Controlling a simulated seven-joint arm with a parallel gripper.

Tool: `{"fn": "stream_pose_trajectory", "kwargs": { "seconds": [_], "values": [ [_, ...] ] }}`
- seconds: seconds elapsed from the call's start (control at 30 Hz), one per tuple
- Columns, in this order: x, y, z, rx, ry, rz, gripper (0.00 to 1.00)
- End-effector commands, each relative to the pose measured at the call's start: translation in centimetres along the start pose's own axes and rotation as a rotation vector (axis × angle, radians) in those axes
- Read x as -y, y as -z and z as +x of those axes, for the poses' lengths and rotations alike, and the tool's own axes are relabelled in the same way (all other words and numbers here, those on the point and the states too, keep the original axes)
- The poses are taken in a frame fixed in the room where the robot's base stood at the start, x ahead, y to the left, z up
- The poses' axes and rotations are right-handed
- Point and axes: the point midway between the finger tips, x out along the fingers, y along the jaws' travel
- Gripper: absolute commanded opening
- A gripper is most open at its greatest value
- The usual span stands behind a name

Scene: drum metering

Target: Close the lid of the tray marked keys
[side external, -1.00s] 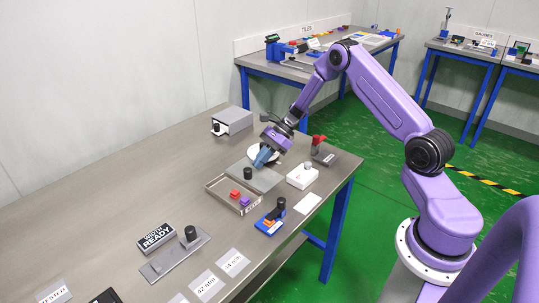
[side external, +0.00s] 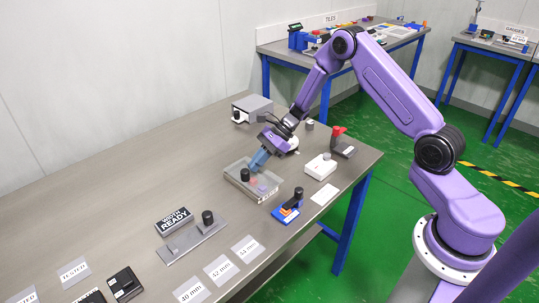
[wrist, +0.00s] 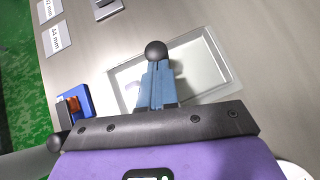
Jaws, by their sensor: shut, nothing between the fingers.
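The tray (side external: 262,198) is a shallow box on the bench, with a red and a purple item showing through its clear lid (side external: 240,165). The lid lies over the tray and carries a black knob (side external: 245,174). Its label is too small to read. In the wrist view the tray (wrist: 228,55) shows with the knob (wrist: 155,49) just ahead of my blue fingertips. My gripper (side external: 257,164) is shut and empty, low over the lid behind the knob. It also shows in the wrist view (wrist: 157,70). I cannot tell if it touches the knob.
A white block (side external: 320,167), a blue holder (side external: 287,212) and a red-topped device (side external: 341,143) stand to the right. A grey box (side external: 253,108) is behind. A grey plate with a black knob (side external: 208,217) and label cards (side external: 220,268) lie nearer. The left bench is bare.

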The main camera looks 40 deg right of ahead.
Motion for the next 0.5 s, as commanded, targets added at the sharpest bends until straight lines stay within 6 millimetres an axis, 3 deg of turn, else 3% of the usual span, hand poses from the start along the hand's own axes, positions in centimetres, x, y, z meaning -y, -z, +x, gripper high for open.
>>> {"fn": "stream_pose_trajectory", "kwargs": {
  "seconds": [0.13, 0.5],
  "values": [
    [-0.43, -0.85, 0.99, -0.001, -0.002, 0.000, 0.00],
    [-0.61, -1.21, 1.38, 0.001, -0.007, -0.004, 0.00]
  ]
}}
